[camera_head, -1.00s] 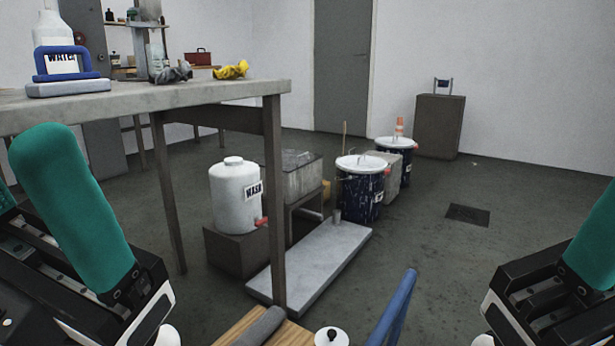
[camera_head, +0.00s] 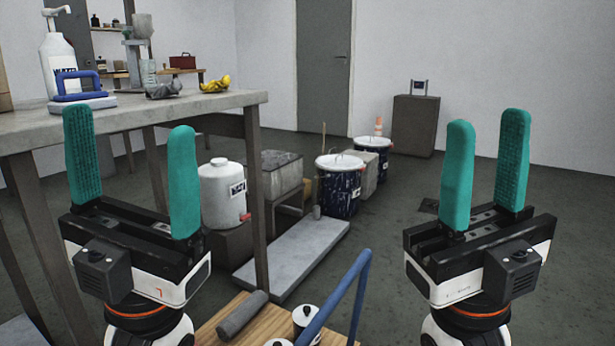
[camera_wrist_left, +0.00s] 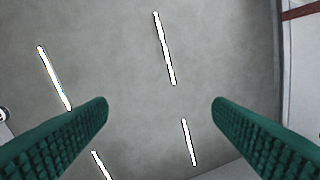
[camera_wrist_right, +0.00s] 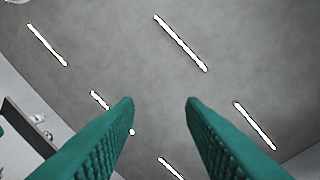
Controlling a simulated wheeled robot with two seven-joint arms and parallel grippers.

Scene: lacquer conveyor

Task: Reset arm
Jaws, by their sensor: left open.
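My left gripper (camera_head: 132,165) stands upright in the head view with its two green fingers apart and nothing between them. It is in front of the grey table's leg side. In the left wrist view its fingers (camera_wrist_left: 160,115) are spread against the ceiling with strip lights. My right gripper (camera_head: 486,165) is also upright, at the right, with its green fingers apart and empty. In the right wrist view its fingers (camera_wrist_right: 160,110) have a clear gap with only ceiling behind them.
A grey table (camera_head: 215,104) at the left bears a white bottle (camera_head: 58,65) and a yellow cloth (camera_head: 215,84). A wooden board (camera_head: 232,334) with a blue handle (camera_head: 345,290) lies low between my grippers. White-lidded drums (camera_head: 338,185) stand on the floor behind. Open floor lies at the right.

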